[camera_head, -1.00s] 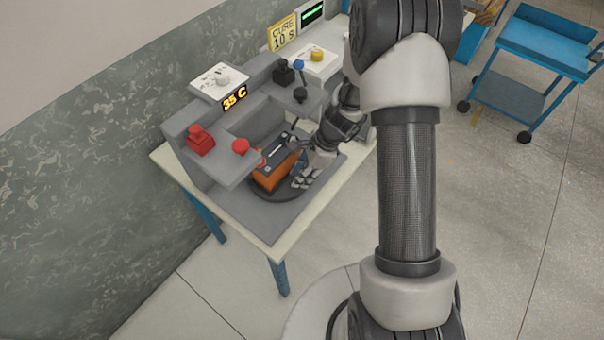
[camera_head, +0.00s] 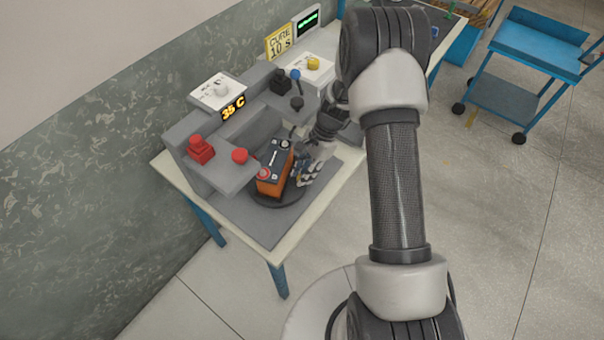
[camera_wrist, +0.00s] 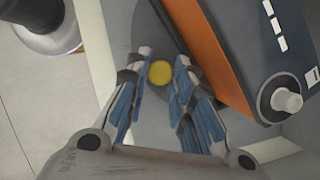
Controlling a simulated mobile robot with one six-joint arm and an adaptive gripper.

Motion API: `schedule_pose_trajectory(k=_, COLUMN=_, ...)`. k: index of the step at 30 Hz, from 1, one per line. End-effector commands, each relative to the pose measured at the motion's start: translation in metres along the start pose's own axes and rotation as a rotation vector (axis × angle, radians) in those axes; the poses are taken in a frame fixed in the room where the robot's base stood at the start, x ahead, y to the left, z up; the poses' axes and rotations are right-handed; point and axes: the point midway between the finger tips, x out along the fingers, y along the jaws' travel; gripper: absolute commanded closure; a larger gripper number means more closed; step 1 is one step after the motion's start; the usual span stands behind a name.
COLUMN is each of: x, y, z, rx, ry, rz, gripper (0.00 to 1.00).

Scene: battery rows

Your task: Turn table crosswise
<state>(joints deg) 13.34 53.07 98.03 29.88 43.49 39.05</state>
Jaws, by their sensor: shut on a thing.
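The round dark turntable (camera_head: 276,201) lies on the grey bench top in the head view. An orange and dark battery (camera_head: 272,172) stands on it, with its long side running from front to back. My gripper (camera_head: 306,172) is low at the right edge of the turntable, beside the battery. In the wrist view, my gripper's fingers (camera_wrist: 162,78) are closed around a yellow round knob (camera_wrist: 160,73) at the disc's edge. The battery (camera_wrist: 207,55) stands just right of the fingers, its top carrying a round grey terminal. The knob is hidden by the fingers in the head view.
A grey fixture with red knobs (camera_head: 201,150), a "35 C" display (camera_head: 233,108) and black levers stands behind the turntable. A "CURE 10 s" sign (camera_head: 281,42) is farther back. A blue cart (camera_head: 537,45) stands at the right on open floor.

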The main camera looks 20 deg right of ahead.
Motion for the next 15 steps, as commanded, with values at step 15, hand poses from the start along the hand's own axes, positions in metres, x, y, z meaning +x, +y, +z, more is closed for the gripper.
schedule_pose_trajectory(k=15, x=-0.0007, y=-0.0016, z=-0.0005, rx=-0.007, ry=0.001, rz=0.0, gripper=0.64)
